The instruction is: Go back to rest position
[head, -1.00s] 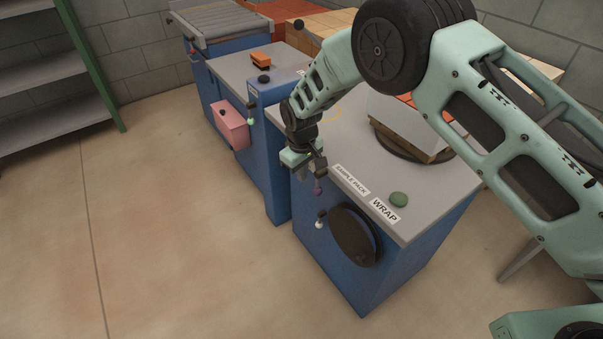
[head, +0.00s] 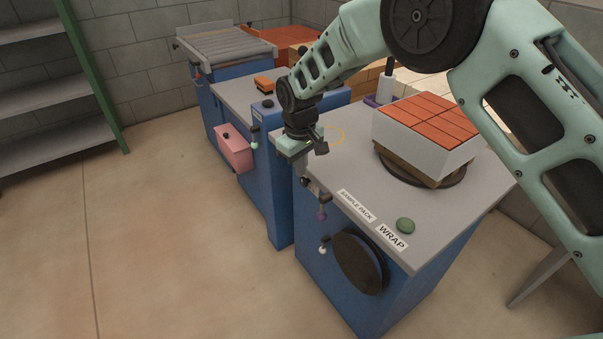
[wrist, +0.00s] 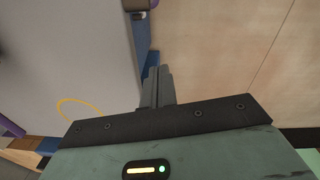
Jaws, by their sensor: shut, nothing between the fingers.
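My gripper (head: 302,166) hangs over the left edge of the near blue cabinet's grey top (head: 340,165) in the head view. Its fingers are together, with nothing between them; they also show shut in the wrist view (wrist: 158,86). A pack of red-orange bricks (head: 430,118) with white sides stands on a wooden base on a dark round plate at the right of that top, apart from my gripper. My arm passes above the cabinet.
The cabinet front has a dark round wheel (head: 360,262), a white-tipped lever (head: 323,245) and a purple knob (head: 321,215). Farther left are a pink box (head: 234,148), an orange brick (head: 264,83) and a roller conveyor (head: 228,44). The floor at left is clear.

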